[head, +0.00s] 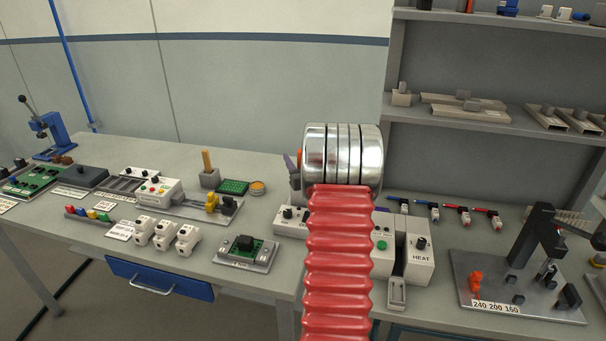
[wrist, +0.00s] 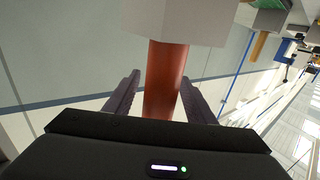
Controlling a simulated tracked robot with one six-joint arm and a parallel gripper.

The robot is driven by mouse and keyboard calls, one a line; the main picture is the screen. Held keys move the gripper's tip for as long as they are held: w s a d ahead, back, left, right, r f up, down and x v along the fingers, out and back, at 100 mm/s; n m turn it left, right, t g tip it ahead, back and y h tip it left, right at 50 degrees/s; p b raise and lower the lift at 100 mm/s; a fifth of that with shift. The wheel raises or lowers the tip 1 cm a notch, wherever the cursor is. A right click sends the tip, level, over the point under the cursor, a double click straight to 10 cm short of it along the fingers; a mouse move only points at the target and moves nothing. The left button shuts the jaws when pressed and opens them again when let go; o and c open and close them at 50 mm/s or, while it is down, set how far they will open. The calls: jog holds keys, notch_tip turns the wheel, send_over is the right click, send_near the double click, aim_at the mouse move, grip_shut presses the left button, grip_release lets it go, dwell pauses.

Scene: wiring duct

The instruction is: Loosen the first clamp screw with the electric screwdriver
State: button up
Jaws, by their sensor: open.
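My gripper (wrist: 160,98) is open in the wrist view, with one dark purple finger on each side of an orange-brown cylinder (wrist: 162,75). The cylinder joins a pale block (wrist: 180,18) at the top of the view. Narrow gaps show beside the cylinder; I cannot tell whether it is the electric screwdriver's handle. In the head view my red ribbed arm and silver rings hide most of the gripper. Only a sliver of purple and red shows left of the rings. I cannot make out the first clamp screw.
The grey bench (head: 115,152) holds several white units (head: 166,233), a green-board fixture (head: 247,251) and a white HEAT box (head: 419,250). A black press-like fixture (head: 530,240) stands at right. Shelves (head: 480,130) rise behind. A blue drawer (head: 160,280) is under the bench.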

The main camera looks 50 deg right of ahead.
dwell(0.3)
grip_shut()
dwell(0.5)
